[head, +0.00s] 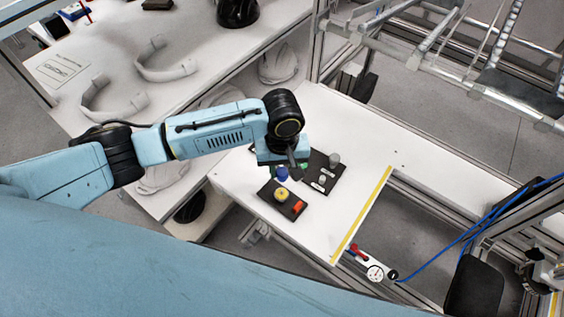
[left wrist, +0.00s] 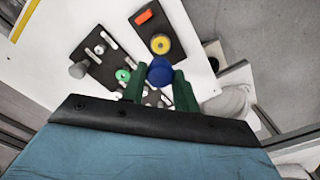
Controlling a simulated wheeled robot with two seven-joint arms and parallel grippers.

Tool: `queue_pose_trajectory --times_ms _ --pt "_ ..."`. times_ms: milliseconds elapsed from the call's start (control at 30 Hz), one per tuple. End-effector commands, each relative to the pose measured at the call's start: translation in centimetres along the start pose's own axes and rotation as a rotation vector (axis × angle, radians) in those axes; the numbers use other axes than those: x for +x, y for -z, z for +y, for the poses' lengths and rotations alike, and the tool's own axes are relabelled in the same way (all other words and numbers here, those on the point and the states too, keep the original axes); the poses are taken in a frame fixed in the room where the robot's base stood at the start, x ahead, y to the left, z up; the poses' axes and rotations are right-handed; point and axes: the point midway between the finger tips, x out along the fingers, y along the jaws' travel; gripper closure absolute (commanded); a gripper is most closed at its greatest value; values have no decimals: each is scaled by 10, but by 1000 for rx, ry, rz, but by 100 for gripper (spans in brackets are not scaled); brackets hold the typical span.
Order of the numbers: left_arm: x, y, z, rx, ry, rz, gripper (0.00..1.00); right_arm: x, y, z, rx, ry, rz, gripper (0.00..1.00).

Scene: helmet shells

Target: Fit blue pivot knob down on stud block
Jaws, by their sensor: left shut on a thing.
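My left gripper (head: 287,169) is shut on the blue pivot knob (head: 282,174). In the left wrist view the knob (left wrist: 160,72) sits between the tips of the two green fingers. A small dark block (head: 290,212) with a yellow round piece (head: 281,194) and an orange rectangle (head: 298,206) lies just in front of the knob. Behind it is a dark plate (head: 338,185) with several light studs, a grey post (head: 334,159) and a green round piece (left wrist: 122,75). I cannot tell which of these is the stud block. My right gripper is not in view.
Both dark pieces lie on a white bench (head: 360,140) with a yellow edge stripe (head: 362,215). Its front and right are clear. Pale curved shells (head: 165,62) lie on the table at the upper left.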

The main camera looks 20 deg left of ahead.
Motion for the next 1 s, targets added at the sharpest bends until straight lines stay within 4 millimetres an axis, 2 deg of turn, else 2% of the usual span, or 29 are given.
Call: queue_pose_trajectory --times_ms 267,467,700,1000 --pt "0 0 0 1 0 -1 92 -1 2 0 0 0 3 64" --pt "-3 -1 0 2 2 -3 92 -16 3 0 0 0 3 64" --pt "27 -1 0 2 1 -2 92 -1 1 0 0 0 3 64" --pt "51 0 0 2 1 -2 92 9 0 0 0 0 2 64"
